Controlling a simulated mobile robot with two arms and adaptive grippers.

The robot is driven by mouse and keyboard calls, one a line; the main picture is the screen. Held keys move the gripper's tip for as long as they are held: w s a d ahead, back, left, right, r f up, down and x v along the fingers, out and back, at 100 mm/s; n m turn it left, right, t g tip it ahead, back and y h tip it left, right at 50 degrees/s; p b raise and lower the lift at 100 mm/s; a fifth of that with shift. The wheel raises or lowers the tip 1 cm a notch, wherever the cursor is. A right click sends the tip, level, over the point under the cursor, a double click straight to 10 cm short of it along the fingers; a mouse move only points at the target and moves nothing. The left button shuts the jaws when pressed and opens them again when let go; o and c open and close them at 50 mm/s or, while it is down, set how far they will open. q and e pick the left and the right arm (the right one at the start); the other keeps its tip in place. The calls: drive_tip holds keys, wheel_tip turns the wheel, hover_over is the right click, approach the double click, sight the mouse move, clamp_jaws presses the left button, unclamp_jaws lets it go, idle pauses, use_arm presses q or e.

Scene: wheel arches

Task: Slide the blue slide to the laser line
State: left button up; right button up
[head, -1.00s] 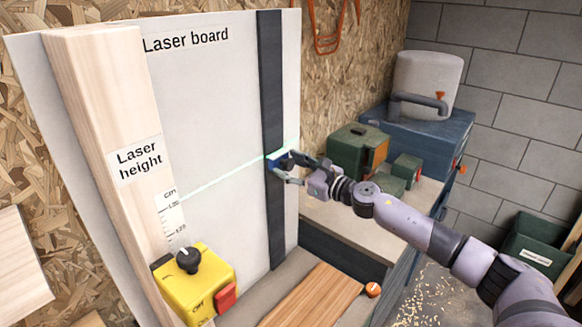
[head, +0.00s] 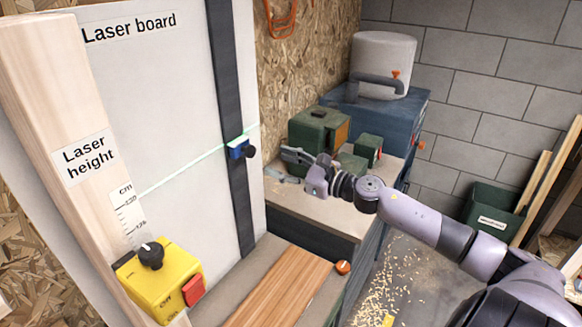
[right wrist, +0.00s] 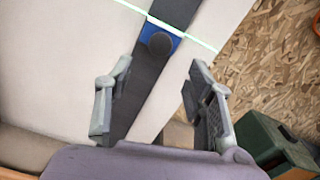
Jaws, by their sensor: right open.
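The blue slide (head: 238,147) with its dark round knob sits on the dark vertical rail (head: 231,100) of the white laser board (head: 178,90). The green laser line (head: 185,172) crosses the board and meets the slide near its upper part. In the right wrist view the slide (right wrist: 160,38) shows with the line (right wrist: 200,42) along its upper edge. My right gripper (head: 284,164) is open and empty, to the right of the slide and apart from it. In the right wrist view its two fingers (right wrist: 158,95) stand wide apart, with the knob beyond them. My left gripper is not in view.
A yellow box (head: 160,282) with a black knob and red button stands at the board's lower left. A wooden board (head: 280,290) lies in front. Green machines (head: 320,135) stand on the bench behind my right gripper. Free space lies between gripper and board.

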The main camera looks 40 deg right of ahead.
drive_tip(key=shift+v, duration=1.25)
drive_tip(key=shift+f, duration=0.1)
